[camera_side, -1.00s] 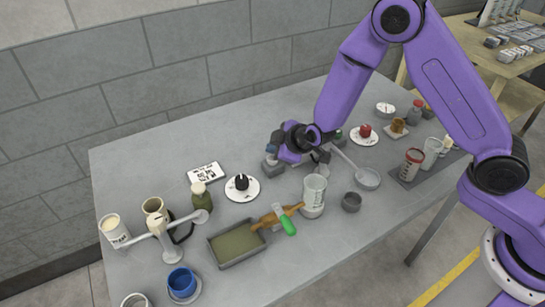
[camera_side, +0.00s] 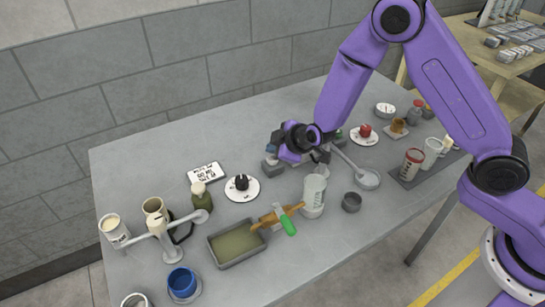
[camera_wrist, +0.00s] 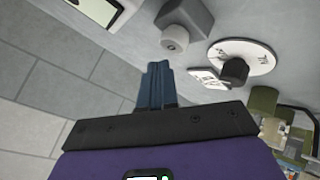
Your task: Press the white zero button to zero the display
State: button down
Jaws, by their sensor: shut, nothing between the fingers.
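A white round button (camera_wrist: 174,39) sits on the end of a grey block (camera_wrist: 190,14) in the wrist view. In the side view a small grey block (camera_side: 271,169) shows just under my gripper. The corner of a black-framed display (camera_wrist: 97,9) shows at the top left of the wrist view; its reading cannot be made out. My gripper (camera_wrist: 157,66) is shut and empty. Its blue fingertips appear just below the button in the wrist picture, with a visible gap. It also shows low over the table in the side view (camera_side: 270,151).
A white round plate with a black knob (camera_side: 241,182) and a white printed card (camera_side: 206,173) lie to the left. Bare tabletop (camera_side: 225,135) lies behind.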

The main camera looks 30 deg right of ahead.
jog(key=shift+f, duration=0.15)
dwell(0.5)
jog(key=shift+f, duration=0.3)
jog(key=shift+f, duration=0.5)
dwell(0.8)
jog(key=shift+r, duration=0.95)
jog(key=shift+r, duration=2.5)
